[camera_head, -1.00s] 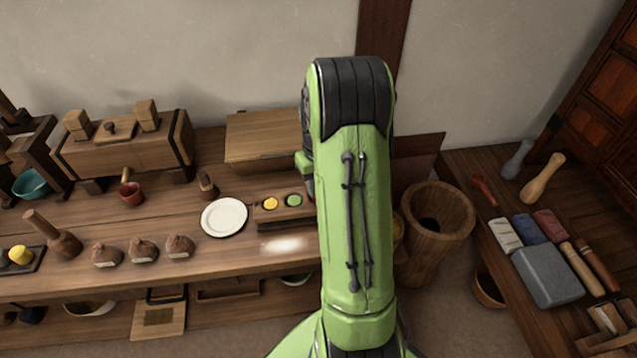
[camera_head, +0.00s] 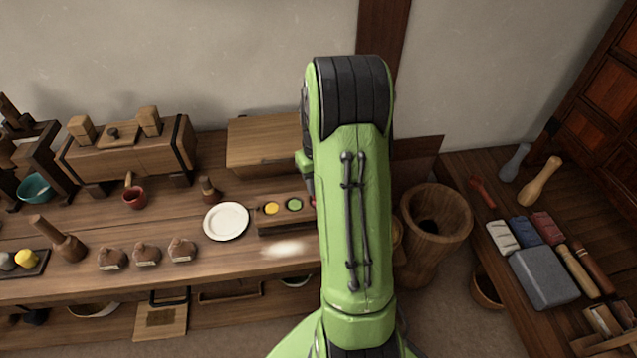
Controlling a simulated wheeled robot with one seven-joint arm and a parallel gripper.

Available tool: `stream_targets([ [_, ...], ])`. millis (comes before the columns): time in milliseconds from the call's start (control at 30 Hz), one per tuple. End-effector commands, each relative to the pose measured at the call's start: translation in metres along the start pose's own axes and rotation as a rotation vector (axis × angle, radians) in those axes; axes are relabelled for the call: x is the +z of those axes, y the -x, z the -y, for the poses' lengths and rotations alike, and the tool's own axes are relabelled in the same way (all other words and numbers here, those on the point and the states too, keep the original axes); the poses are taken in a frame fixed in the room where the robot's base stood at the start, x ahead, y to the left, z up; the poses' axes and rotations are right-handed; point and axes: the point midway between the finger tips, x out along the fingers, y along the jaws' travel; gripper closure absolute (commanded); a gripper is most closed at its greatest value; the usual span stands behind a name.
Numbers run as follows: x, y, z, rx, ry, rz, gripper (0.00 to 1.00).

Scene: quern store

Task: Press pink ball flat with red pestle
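A small red pestle (camera_head: 482,192) lies on the right-hand table, apart from my arm. A wooden tray (camera_head: 285,222) on the long bench holds a yellow round piece (camera_head: 271,208) and a green round piece (camera_head: 294,205). A sliver of pink shows at the tray's right end against my arm's edge; I cannot tell whether it is the pink ball. My green arm stands in front of that part of the bench. My gripper is hidden behind the arm, and so is anything it may hold.
A white plate (camera_head: 226,221) stands left of the tray. A large wooden mortar (camera_head: 436,215) stands between bench and right table. The right table also holds a grey pestle (camera_head: 515,162), a tan pestle (camera_head: 540,181) and a grey block (camera_head: 544,277). Three brown pouches (camera_head: 146,254) line the bench front.

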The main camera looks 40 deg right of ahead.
Motion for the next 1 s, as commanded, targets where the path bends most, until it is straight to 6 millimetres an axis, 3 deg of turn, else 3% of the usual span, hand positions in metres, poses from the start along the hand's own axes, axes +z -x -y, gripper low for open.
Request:
stream_targets([
  [567,-0.001,0.051,0.000,0.001,0.000,-0.004,1.00],
  [1000,-0.001,0.050,0.000,0.001,0.000,-0.004,1.00],
])
